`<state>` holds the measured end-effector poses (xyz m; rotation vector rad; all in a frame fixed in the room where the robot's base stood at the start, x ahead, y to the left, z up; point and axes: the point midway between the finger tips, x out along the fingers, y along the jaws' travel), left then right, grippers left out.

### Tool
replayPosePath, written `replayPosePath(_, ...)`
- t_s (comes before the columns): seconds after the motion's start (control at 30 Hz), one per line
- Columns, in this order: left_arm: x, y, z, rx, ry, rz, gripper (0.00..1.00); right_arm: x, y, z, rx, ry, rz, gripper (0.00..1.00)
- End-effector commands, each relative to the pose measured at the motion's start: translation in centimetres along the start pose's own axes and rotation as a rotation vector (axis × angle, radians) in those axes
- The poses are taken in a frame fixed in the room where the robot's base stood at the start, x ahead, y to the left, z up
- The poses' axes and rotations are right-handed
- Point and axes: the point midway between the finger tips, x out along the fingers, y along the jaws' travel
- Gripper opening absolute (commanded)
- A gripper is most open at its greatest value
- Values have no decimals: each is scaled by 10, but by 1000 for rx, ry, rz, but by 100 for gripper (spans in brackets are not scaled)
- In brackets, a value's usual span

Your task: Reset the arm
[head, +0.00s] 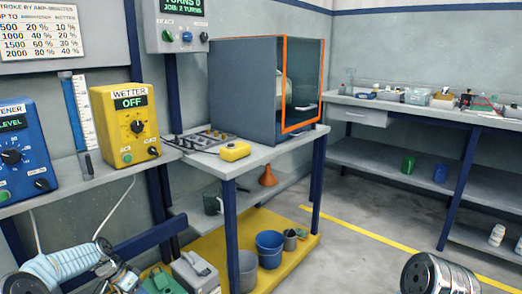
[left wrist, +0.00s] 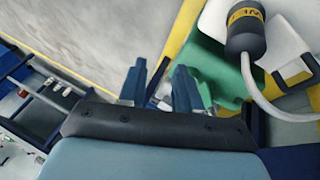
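My left arm (head: 68,265) comes in at the bottom left of the head view, low in front of the bench; I cannot make out its fingertips there. In the left wrist view my left gripper (left wrist: 160,85) shows two blue fingers standing apart, with nothing seen between them. The fingers point towards a green item (left wrist: 215,70), and I cannot tell whether they touch it. A dark and silver arm link of mine (head: 438,275) shows at the bottom right of the head view. My right gripper is out of view.
A yellow wetter box (head: 128,122) and a blue box (head: 24,150) stand on the left bench. An orange-edged cabinet (head: 243,90) stands on the middle bench. Buckets (head: 270,249) sit on a yellow platform below. The floor (head: 340,262) right of it is clear.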

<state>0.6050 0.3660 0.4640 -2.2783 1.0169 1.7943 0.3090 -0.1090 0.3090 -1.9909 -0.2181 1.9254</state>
Motion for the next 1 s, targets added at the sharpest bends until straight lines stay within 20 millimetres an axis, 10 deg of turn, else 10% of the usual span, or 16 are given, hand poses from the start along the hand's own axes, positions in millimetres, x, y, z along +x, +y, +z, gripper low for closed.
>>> replayPosePath(0.27, 119, 80, 11, -173, -29, 7, 33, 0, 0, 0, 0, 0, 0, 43)
replayPosePath(0.5, 220, 219, 97, -464, -66, -30, 33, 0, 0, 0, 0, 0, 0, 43)
replayPosePath(0.7, 228, 290, 168, -642, -71, -80, 33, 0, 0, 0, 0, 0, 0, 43)
replayPosePath(1.0, 223, 306, 186, -693, -64, -97, 33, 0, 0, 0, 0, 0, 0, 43)
